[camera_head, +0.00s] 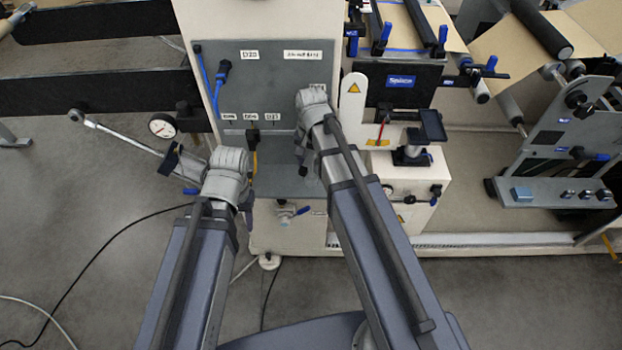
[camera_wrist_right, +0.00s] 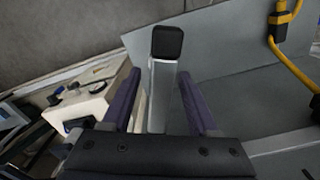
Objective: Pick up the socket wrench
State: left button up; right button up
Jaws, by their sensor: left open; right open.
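A long silver tool with a round head, which looks like the socket wrench (camera_head: 122,137), shows left of the machine in the head view. It slants down right to my left gripper (camera_head: 178,163), which is open. I cannot tell whether the jaws touch it. My right gripper (camera_head: 302,162) is open in front of the grey panel, largely hidden by its wrist in the head view. In the right wrist view, a silver bar with a black end (camera_wrist_right: 167,44) shows between the two fingers of the right gripper (camera_wrist_right: 165,103). I cannot tell what this bar is.
The grey panel (camera_head: 277,60) carries labels and blue tools. A yellow cable or hook (camera_wrist_right: 290,70) is near the right gripper. A round dial (camera_head: 162,126) sits left of the panel. A white bracket (camera_head: 353,112) stands right. Grey floor lies open at left.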

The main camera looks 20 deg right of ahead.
grip_shut()
dwell(0.5)
